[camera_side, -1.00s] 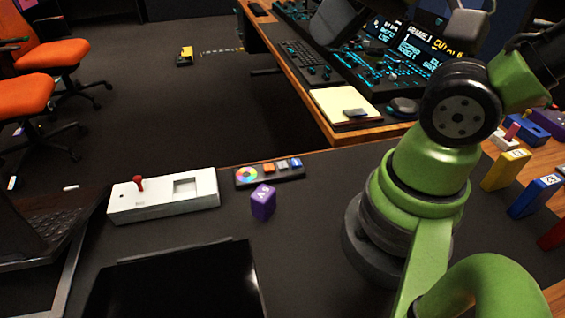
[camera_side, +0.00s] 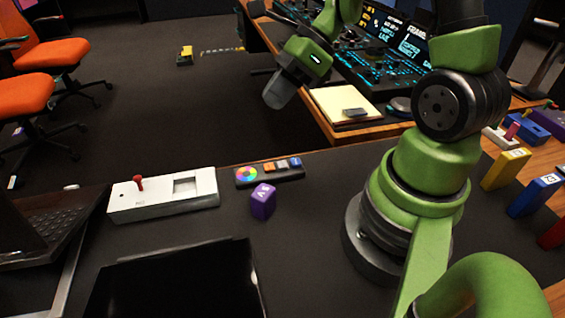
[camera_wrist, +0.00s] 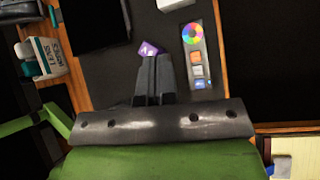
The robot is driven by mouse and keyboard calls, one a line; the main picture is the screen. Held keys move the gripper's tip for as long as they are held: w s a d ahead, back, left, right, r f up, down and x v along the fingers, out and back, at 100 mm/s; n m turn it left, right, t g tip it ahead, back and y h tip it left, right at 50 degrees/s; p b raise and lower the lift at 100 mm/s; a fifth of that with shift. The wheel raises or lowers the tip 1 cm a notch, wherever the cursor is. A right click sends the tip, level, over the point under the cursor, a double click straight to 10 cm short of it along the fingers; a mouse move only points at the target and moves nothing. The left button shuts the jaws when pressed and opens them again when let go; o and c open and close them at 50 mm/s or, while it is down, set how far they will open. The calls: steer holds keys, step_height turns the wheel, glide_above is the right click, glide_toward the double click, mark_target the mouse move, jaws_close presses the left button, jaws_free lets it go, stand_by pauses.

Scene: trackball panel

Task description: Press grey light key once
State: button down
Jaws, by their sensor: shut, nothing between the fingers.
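The trackball panel (camera_side: 250,184) lies on the dark desk, with a rainbow colour wheel at its left end and orange, grey and blue keys in a row to the right. The grey light key (camera_side: 282,164) is between the orange and blue keys. The panel also shows in the wrist view (camera_wrist: 188,52), right of my fingers, with the grey key (camera_wrist: 197,71) in its lower half. My gripper (camera_side: 274,101) is shut and empty, in the air above the panel and apart from it. In the wrist view its fingertips (camera_wrist: 154,58) appear left of the panel.
A purple block (camera_side: 263,201) stands close in front of the panel. A white box with a red stick (camera_side: 160,203) is to the left, and a dark flat screen (camera_side: 180,285) lies in front. A yellow pad (camera_side: 340,106) lies on the desk behind.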

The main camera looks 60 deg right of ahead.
mark_target(283, 162)
steer(key=d+f+m, duration=0.1)
steer(key=m, duration=0.1)
steer(key=d+f+m, duration=0.1)
steer(key=f+m, duration=0.1)
steer(key=d+f+m+t, duration=0.1)
steer(key=m, duration=0.1)
steer(key=shift+w+f, duration=0.25)
steer(key=shift+w, duration=0.05)
steer(key=shift+a, duration=0.1)
steer(key=shift+f, duration=4.4)
steer(key=shift+f, duration=0.4)
steer(key=shift+f, duration=0.4)
steer(key=shift+r, duration=0.85)
steer(key=shift+r, duration=0.1)
